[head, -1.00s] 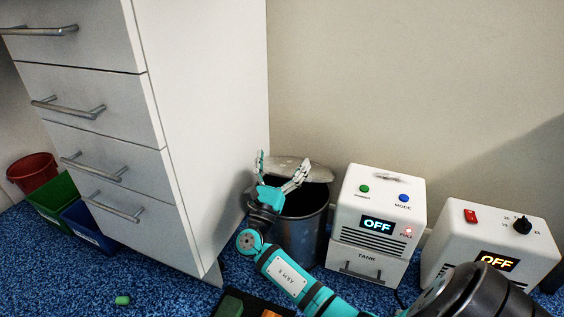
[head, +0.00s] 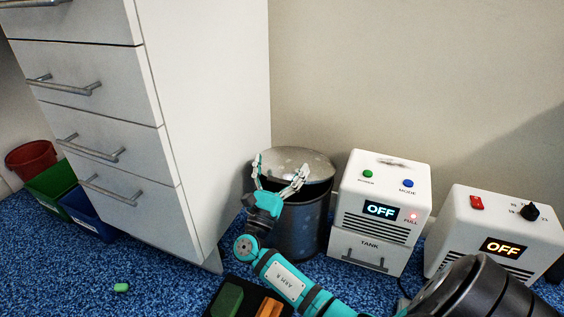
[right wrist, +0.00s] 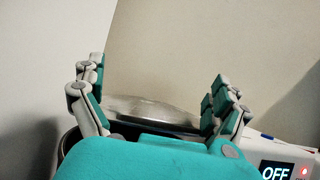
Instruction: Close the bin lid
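The bin (head: 302,232) is a dark grey cylinder standing on the floor between the drawer cabinet and a white unit. Its round grey metal lid (head: 300,162) is tilted at the back of the rim, with a dark gap showing beneath its front edge. My right gripper (head: 282,166) is open at the front left of the bin, its two fingers spread and pointing up in front of the lid. In the right wrist view the lid (right wrist: 155,110) shows between the open fingers (right wrist: 155,95). I cannot tell whether a finger touches it. My left gripper is not in view.
A white unit with a TANK drawer (head: 368,250) stands close right of the bin, and another white unit (head: 490,235) further right. The white drawer cabinet (head: 205,130) is close on the left. A black tray (head: 222,285) lies in front. A green piece (head: 121,287) lies on the blue floor.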

